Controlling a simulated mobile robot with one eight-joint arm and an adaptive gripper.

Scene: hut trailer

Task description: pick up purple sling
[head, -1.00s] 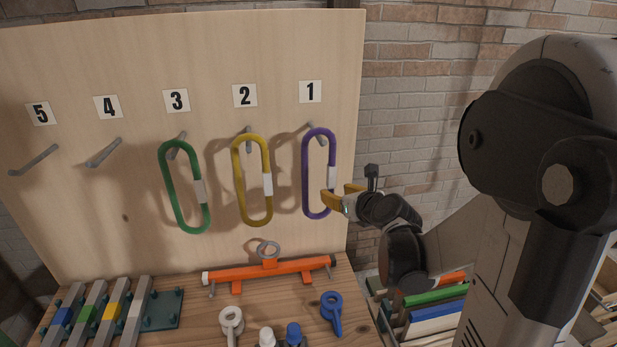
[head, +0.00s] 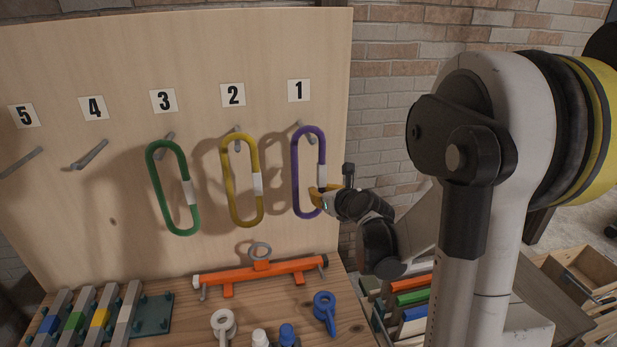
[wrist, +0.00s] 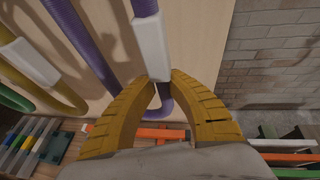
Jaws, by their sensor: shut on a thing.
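The purple sling (head: 296,170) is a long loop with a white sleeve on its right side. It hangs at the peg under the label 1 on the wooden board. My gripper (head: 318,194) is at the sling's lower right side, its yellow fingers shut on it. In the wrist view the yellow fingers of my gripper (wrist: 158,80) close around the sling's right strand at the lower end of the white sleeve (wrist: 151,45). The purple strand (wrist: 85,42) on the left is outside the fingers.
A yellow sling (head: 228,180) and a green sling (head: 157,185) hang to the left on pegs 2 and 3. Pegs 4 and 5 are empty. An orange bar (head: 240,272) and a blue ring piece (head: 324,312) lie on the wooden table below. Brick wall is at right.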

